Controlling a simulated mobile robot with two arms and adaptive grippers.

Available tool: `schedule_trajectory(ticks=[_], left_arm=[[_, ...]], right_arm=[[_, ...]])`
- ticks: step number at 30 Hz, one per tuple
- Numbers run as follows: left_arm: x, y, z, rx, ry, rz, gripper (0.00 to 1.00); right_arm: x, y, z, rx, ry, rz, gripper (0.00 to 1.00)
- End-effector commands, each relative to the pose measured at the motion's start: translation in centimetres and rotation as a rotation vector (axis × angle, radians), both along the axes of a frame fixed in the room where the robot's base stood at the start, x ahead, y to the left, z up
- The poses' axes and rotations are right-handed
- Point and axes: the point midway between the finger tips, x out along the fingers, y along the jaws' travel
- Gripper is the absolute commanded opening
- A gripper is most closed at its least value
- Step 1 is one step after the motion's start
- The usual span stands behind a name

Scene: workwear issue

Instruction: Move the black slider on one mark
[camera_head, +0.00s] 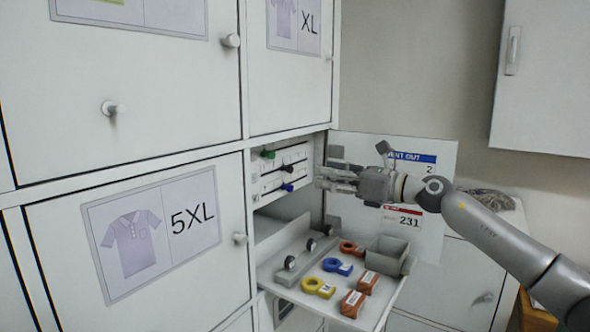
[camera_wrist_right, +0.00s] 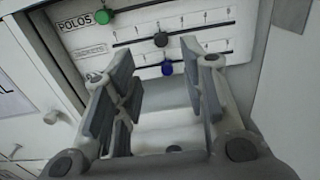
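The black slider (camera_head: 286,168) is the middle knob on a white panel (camera_head: 262,187) inside an open locker; it also shows in the right wrist view (camera_wrist_right: 161,39). It sits partway along its horizontal slot, with tick marks above. The green slider (camera_wrist_right: 104,15) is above it, near the left end of its slot. The blue slider (camera_wrist_right: 167,68) is just below it. My right gripper (camera_head: 322,180) is in front of the panel, to the right of the knobs. In the wrist view its fingers (camera_wrist_right: 156,58) are apart with nothing between them. My left gripper is out of view.
Below the panel, a pulled-out tray (camera_head: 268,268) holds blue, yellow and red rings, orange boxes and a grey bin (camera_head: 388,257). The open locker door (camera_head: 437,190), with printed sheets, stands behind my right gripper. Closed locker doors with knobs (camera_head: 240,238) are at the left.

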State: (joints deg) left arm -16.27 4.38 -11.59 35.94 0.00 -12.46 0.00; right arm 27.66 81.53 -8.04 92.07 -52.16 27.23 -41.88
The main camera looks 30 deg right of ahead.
Motion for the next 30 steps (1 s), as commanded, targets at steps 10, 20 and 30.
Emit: schedule_trajectory(ticks=[10, 20, 30], left_arm=[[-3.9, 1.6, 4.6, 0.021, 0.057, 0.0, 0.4], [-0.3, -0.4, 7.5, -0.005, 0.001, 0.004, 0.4], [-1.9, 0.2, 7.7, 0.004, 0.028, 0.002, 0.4]], right_arm=[[4.0, 1.9, 0.8, 0.008, -0.002, 0.004, 0.39], [8.2, 3.6, 0.4, 0.007, 0.0, 0.003, 0.39], [9.3, 4.1, 0.0, 0.003, 0.001, 0.003, 0.39]])
